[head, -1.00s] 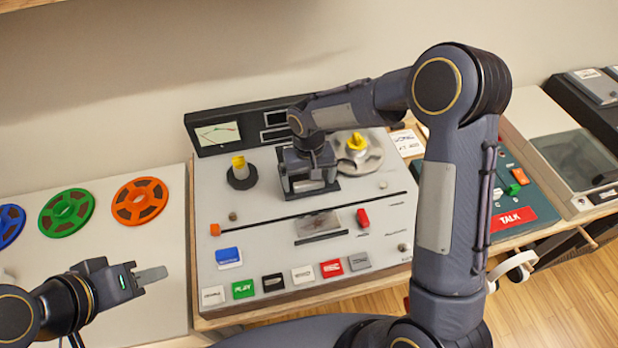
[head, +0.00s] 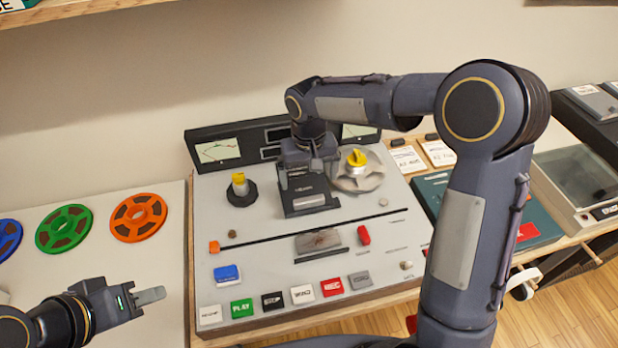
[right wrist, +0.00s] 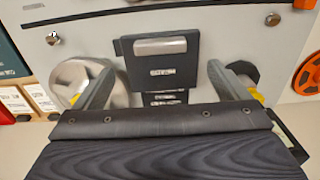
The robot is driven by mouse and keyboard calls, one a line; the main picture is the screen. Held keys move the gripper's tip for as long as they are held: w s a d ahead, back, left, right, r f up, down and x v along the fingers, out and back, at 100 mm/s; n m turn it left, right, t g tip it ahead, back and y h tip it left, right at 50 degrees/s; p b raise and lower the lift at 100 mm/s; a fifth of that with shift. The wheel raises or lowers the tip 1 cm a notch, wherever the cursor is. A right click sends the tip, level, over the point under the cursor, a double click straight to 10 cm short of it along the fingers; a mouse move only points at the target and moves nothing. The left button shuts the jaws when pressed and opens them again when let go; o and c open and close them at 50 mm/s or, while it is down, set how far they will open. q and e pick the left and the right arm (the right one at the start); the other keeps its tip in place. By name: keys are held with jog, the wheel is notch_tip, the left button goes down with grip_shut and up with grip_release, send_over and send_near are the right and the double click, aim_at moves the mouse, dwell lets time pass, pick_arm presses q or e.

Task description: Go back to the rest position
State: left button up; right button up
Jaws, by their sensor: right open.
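My right gripper (right wrist: 158,98) is open and empty, with its two fingers spread in the right wrist view. In the head view the right gripper (head: 311,168) hangs over the upper middle of the grey tape machine (head: 275,224), above a dark block (head: 308,204) between the two reel hubs. The block also shows in the right wrist view (right wrist: 160,62), and the fingers look apart from it. My left gripper (head: 150,296) is at the lower left, in front of the table; its fingers overlap from this angle, so their gap cannot be told.
Blue, green (head: 63,229) and orange (head: 138,218) reels lie on the left table. A row of keys, including a green PLAY key (head: 242,308), runs along the machine's front. A clear-lidded box (head: 580,171) stands right. A shelf (head: 75,13) hangs at upper left.

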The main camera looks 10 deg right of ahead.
dwell(0.3)
jog(key=shift+s+d+r, duration=0.2)
jog(key=shift+d+r, duration=0.05)
jog(key=shift+r, duration=0.05)
jog(key=s+d+r+t+y, duration=0.1)
jog(key=s+d+r, duration=0.4)
jog(key=s+r, duration=0.1)
jog(key=s+d+m+t+y, duration=0.1)
jog(key=s+d+t, duration=0.1)
jog(key=s, duration=0.7)
jog(key=s+d+m+t+y, duration=0.1)
jog(key=s+d+t, duration=0.1)
jog(key=s, duration=0.8)
jog(key=shift+r+t+y, duration=0.3)
jog(key=shift+r+y, duration=0.1)
jog(key=shift+r, duration=0.05)
